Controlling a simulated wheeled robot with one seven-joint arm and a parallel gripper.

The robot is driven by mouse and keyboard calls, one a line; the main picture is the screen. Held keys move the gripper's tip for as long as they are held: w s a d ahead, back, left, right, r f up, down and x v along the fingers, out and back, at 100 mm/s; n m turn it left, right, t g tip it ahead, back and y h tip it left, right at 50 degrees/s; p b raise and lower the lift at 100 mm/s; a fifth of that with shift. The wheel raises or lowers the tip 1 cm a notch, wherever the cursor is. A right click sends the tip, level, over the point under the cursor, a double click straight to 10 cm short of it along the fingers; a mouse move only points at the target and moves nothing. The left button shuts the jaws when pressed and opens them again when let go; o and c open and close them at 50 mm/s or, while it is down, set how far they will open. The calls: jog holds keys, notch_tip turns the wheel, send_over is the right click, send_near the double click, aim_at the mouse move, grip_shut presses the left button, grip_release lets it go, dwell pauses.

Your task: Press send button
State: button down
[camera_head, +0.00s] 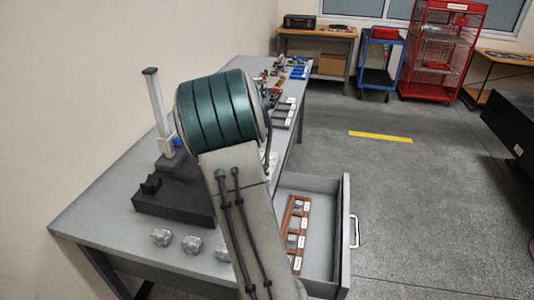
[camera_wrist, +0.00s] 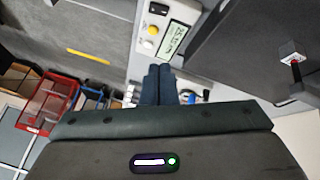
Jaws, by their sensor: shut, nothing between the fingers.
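A light panel (camera_wrist: 141,62) with a lit display (camera_wrist: 173,38) shows at the top of the wrist view. In the head view my arm hides the gripper and the panel.
A long grey bench (camera_head: 95,214) carries a dark stand with an upright column (camera_head: 157,100) and several small metal parts (camera_head: 191,245). An open drawer (camera_head: 345,225) juts out to the right, holding a wooden rack (camera_head: 305,204).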

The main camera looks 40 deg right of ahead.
jog(key=w+d+f+h+p, duration=0.1)
jog(key=w+d+f+h, duration=0.1)
jog(key=w+d, duration=0.5)
jog(key=d+h, duration=0.1)
jog(key=d, duration=0.3)
jog(key=shift+d+f, duration=0.2)
jog(key=shift+d, duration=0.05)
notch_tip(320, 180, down, 8)
jog(key=b, duration=0.3)
jog(key=shift+r, duration=0.25)
jog(key=shift+f+b, duration=0.7)
jog(key=shift+b, duration=0.1)
jog(key=shift+f, duration=0.1)
dwell(0.7)
jog(key=shift+f+b, duration=0.35)
jog(key=shift+b, duration=0.25)
jog(key=shift+s+f+b, duration=0.1)
jog(key=shift+f+b, duration=0.35)
jog(key=shift+b, duration=0.05)
dwell(0.4)
jog(key=shift+r, duration=0.1)
jog(key=shift+r+p, duration=0.3)
jog(key=shift+r, duration=0.5)
